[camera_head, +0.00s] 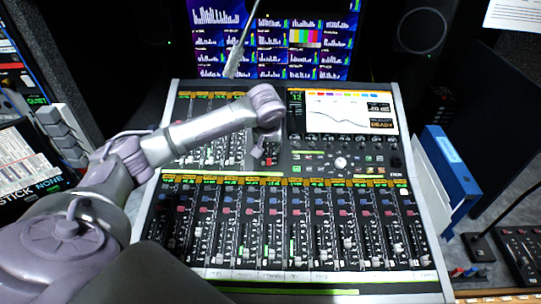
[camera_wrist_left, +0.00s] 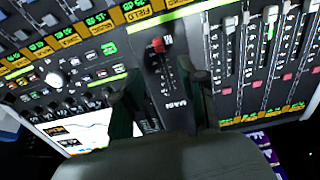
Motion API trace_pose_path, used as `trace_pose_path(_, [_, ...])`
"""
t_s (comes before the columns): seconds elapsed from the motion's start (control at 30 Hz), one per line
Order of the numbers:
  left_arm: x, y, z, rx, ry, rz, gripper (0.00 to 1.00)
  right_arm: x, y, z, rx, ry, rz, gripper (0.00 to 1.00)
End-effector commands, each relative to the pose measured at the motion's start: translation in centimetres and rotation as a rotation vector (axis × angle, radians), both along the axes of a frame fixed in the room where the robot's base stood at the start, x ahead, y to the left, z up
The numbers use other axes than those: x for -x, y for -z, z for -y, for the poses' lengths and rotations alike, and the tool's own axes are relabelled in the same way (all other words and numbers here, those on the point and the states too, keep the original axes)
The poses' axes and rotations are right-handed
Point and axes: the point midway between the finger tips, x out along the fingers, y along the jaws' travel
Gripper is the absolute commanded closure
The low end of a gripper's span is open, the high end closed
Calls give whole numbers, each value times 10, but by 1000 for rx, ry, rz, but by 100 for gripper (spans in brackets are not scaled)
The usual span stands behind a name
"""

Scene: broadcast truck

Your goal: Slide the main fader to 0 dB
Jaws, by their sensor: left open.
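The mixing console (camera_head: 163,215) stands in front of me. In the left wrist view, the main fader has a red cap (camera_wrist_left: 157,45) at one end of its slot, above the printed word MAIN. In the head view, a small red spot that looks like this cap (camera_head: 269,161) shows just below my left gripper (camera_head: 264,149). In the wrist view, my left gripper (camera_wrist_left: 162,82) is open, with one dark finger on each side of the fader strip. The cap appears just past the fingertips and is not gripped. The right gripper is not in view.
Channel faders (camera_head: 320,235) fill the console's front, with another bank left of the main fader. A console screen (camera_head: 350,110) stands behind it to the right. A blue binder (camera_head: 447,160) is at the right side. Monitors (camera_head: 275,40) stand behind.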

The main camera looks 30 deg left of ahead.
Motion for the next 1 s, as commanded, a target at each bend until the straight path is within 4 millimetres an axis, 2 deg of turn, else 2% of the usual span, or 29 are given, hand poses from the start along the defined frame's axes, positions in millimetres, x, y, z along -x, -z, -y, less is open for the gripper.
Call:
trace_pose_path(0.03, [-3,10,-2,0,-2,-5,58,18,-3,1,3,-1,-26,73])
trace_pose_path(0.1, [-8,24,-5,0,-2,-3,58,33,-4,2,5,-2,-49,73])
trace_pose_path(0.17, [-13,36,-8,0,-2,-3,58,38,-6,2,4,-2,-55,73])
trace_pose_path(0.27, [-20,55,-11,0,1,-2,58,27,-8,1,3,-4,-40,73])
trace_pose_path(0.4, [-28,76,-16,1,0,0,58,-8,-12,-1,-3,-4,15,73])
trace_pose_path(0.5, [-31,87,-18,0,2,0,58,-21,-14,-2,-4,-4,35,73])
trace_pose_path(0.63, [-34,93,-20,0,3,1,58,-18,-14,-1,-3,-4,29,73])
trace_pose_path(0.9, [-34,95,-20,0,4,1,58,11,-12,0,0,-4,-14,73])
trace_pose_path(0.93, [-34,95,-20,0,4,1,60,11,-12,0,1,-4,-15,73])
trace_pose_path(1.0, [-34,95,-20,0,4,1,72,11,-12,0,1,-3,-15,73])
